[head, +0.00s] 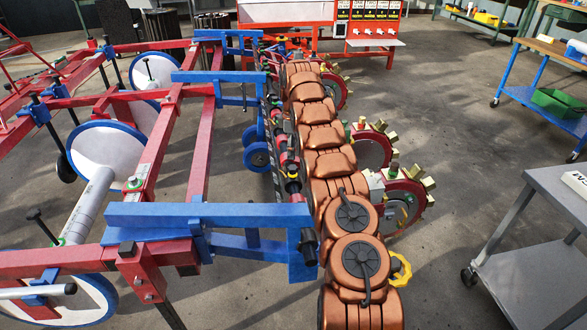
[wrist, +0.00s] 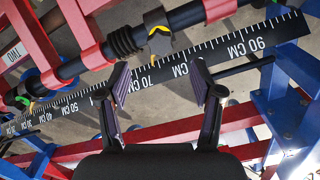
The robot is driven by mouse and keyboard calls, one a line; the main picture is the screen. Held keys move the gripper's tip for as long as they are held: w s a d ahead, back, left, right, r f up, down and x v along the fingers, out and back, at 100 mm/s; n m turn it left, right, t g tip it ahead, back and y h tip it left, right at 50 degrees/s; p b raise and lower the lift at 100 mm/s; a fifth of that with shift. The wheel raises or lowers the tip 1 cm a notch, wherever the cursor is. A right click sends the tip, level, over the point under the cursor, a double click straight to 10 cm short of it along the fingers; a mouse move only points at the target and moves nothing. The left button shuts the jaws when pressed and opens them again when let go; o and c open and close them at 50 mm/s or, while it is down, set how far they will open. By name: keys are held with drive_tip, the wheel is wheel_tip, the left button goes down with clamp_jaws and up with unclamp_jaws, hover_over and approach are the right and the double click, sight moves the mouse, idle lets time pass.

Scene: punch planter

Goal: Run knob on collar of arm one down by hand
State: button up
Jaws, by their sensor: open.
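In the wrist view a black collar-like piece with a knob-like top and a yellow curved mark (wrist: 157,35) sits on a dark bar (wrist: 188,16). My gripper (wrist: 160,72) is open and empty. Its fingertips stand left and right just below this piece in the picture, and neither finger visibly touches it. Whether this piece belongs to arm one cannot be told; no arm-one label is readable. A red beam at the left carries the word TWO (wrist: 12,55). In the head view my copper arm hides my gripper and part of the dark bar.
A black centimetre ruler (wrist: 232,50) runs behind the fingers. Red brackets (wrist: 92,57) clasp the bar. Blue beams (head: 195,215) cross the red frame (head: 150,160). Red discs with brass cups (head: 405,205) stand right of my arm. A grey cart (head: 545,205) stands farther right, with clear floor between.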

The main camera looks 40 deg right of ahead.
sight(293, 168)
drive_tip(key=shift+f+b, duration=0.5)
drive_tip(key=shift+f, duration=3.35)
drive_tip(key=c, duration=1.1)
